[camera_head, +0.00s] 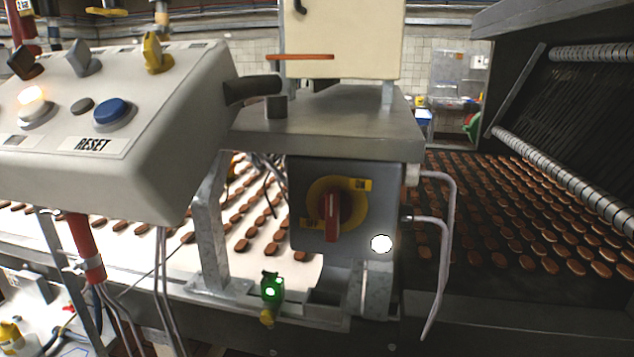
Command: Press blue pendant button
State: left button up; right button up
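The pendant (185,130) is a cream control box in the upper left of the head view, tilted towards me. Its blue button (113,112) is round and domed, just above a label reading RESET (93,144). A small dark grey button (82,106) and a lit whitish button (36,110) sit to its left. Black, grey and yellow knobs (157,54) stand along the upper part of the panel. Nothing covers the blue button. Neither of my grippers shows in this view.
A grey switch box with a red rotary handle (333,213) is right of centre. A conveyor with rows of brown biscuits (252,232) runs behind the pendant. A red post (86,250) and loose cables are below the pendant. Metal rollers (560,180) are at right.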

aim_at(111, 110)
jog(key=j+z, duration=0.15)
jog(key=j, duration=0.35)
jog(key=j+z, duration=0.15)
jog(key=j, duration=0.4)
jog(key=k+j+z, duration=0.15)
jog(key=j, duration=0.35)
jog(key=j+z, duration=0.1)
jog(key=j, duration=0.45)
jog(key=k+j+z, duration=0.15)
jog(key=j, duration=0.35)
jog(key=k+j+z, duration=0.15)
jog(key=j, duration=0.35)
jog(key=i, duration=0.05)
